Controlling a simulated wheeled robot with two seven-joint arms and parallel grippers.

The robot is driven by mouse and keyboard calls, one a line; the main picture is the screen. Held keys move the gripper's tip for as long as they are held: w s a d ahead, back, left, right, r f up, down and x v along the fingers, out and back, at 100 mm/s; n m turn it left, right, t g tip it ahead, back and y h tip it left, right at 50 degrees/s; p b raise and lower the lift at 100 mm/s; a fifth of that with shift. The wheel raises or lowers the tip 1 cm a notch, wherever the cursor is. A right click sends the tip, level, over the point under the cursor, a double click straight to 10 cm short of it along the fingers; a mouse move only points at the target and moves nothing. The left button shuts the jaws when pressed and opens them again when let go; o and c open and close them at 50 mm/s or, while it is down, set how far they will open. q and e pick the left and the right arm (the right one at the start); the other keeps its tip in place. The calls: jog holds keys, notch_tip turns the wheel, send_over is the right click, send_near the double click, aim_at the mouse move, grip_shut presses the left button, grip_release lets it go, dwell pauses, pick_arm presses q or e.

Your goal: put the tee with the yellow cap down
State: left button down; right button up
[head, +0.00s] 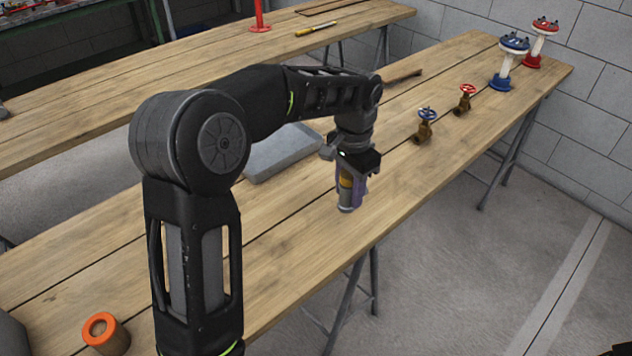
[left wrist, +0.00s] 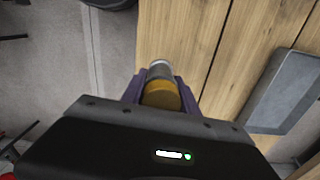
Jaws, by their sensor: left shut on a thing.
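The tee with the yellow cap (head: 346,196) is in my left gripper (head: 352,187), near the front edge of the wooden table (head: 285,225). In the left wrist view the yellow cap (left wrist: 161,95) faces the camera, with the grey end of the tee (left wrist: 160,69) beyond it. The purple fingers of my left gripper (left wrist: 160,90) are shut on the tee from both sides. The fingers hide part of its body. I cannot tell whether its lower end touches the table.
A grey slab (head: 283,152) lies behind the gripper. Brass valves with a blue wheel (head: 425,125) and a red wheel (head: 465,98) stand to the right. Taller blue (head: 507,62) and red (head: 538,42) valves stand farther back. An orange-topped cylinder (head: 105,334) is front left.

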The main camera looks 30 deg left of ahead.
pick_arm(q)
jog(key=d+n, duration=0.4)
jog(key=d, duration=0.2)
jog(key=shift+w, duration=0.35)
